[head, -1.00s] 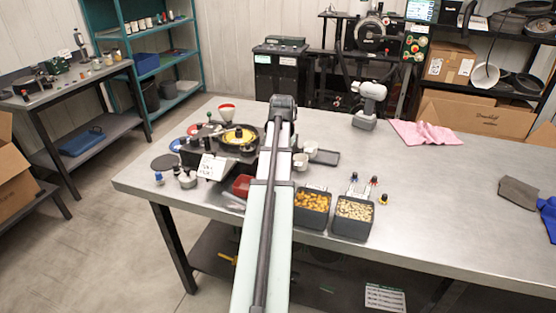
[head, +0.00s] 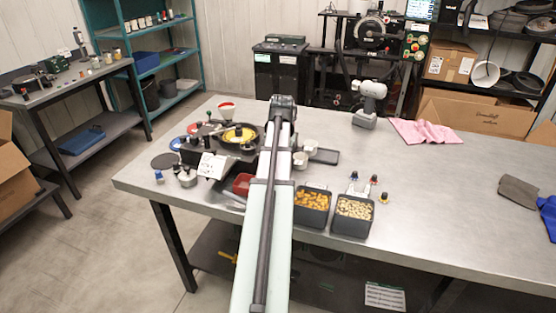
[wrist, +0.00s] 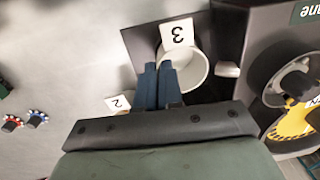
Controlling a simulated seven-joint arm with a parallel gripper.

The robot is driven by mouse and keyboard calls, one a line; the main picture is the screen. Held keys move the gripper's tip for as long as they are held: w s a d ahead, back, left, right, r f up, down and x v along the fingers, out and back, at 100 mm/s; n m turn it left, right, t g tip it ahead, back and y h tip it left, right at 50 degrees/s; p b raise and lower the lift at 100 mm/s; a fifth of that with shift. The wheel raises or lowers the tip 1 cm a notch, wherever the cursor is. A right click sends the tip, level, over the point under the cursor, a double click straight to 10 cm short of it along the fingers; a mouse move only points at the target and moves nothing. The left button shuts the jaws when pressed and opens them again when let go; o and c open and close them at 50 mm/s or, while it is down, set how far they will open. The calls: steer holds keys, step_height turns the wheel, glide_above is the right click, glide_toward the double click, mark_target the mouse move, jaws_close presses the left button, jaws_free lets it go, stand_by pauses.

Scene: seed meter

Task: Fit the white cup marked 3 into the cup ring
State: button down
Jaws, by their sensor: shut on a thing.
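The white cup marked 3 (wrist: 196,74) shows in the wrist view, with its number tag (wrist: 177,33) at the rim. My gripper (wrist: 157,68) has its two blue fingers close together at the cup's left wall, shut on it. The cup is over the dark tray; I cannot tell whether it touches it. In the head view my arm hides the gripper. The seed meter with its yellow disc (head: 238,134) stands left of my arm; part of it shows at the wrist view's right edge (wrist: 296,118). I cannot make out the cup ring.
The dark tray (head: 326,157) lies right of my arm, with white cups near it. A tag marked 2 (wrist: 118,102) is close to my fingers. Bins of orange (head: 312,222) and pale seeds (head: 352,226) stand at the front edge.

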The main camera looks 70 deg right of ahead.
steer(key=shift+f, duration=0.2)
steer(key=c, duration=1)
jaws_free()
steer(key=shift+o, duration=0.2)
steer(key=shift+r, duration=0.2)
steer(key=shift+r, duration=2.8)
